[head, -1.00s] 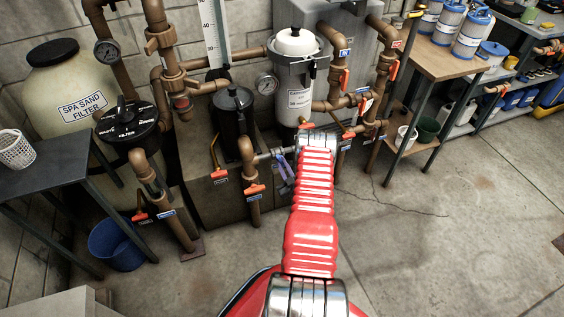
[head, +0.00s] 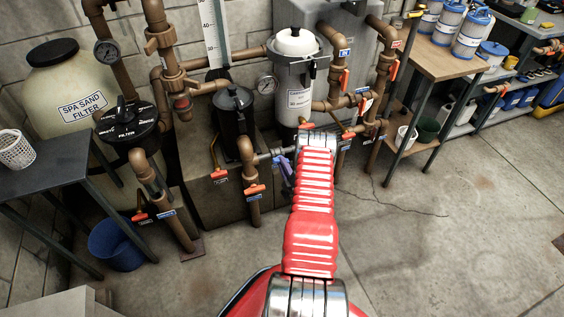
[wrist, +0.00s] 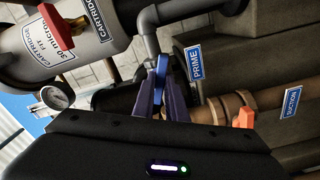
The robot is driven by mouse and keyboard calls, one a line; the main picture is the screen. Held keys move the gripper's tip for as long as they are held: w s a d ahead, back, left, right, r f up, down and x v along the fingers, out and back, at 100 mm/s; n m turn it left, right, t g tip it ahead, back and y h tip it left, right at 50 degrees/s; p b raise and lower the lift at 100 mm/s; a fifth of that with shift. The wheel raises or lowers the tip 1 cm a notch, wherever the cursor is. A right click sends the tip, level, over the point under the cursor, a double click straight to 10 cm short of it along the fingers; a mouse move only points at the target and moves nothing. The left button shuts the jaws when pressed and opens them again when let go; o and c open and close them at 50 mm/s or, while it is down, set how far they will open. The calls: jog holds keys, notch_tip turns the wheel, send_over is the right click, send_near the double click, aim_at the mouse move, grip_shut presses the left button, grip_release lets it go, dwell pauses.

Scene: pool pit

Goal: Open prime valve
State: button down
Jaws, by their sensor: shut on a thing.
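The prime valve's blue handle (wrist: 162,66) shows in the wrist view, just left of the blue PRIME tag (wrist: 195,63) and below a grey pipe elbow (wrist: 148,38). My gripper (wrist: 160,80) has its purple fingers closed around this handle. In the head view my gripper (head: 286,170) is partly hidden behind my wrist, beside the short pipe running right from the black strainer pot (head: 235,115). The valve body is mostly hidden, so the handle's exact angle is hard to tell.
The white cartridge filter (head: 295,85) stands just behind. An orange-handled valve with a SUCTION tag (wrist: 290,103) is close on the right in the wrist view. Another red handle (wrist: 55,28) is at upper left. Open floor (head: 420,240) lies to the right.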

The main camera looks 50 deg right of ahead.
jog(key=n, duration=0.5)
jog(key=shift+a+f+n, duration=0.1)
jog(key=shift+a+n, duration=0.05)
jog(key=shift+n, duration=0.15)
jog(key=c, duration=1.7)
grip_release()
jog(key=shift+s, duration=0.1)
jog(key=v, duration=0.6)
jog(key=shift+s+a, duration=0.1)
jog(key=shift+s, duration=0.2)
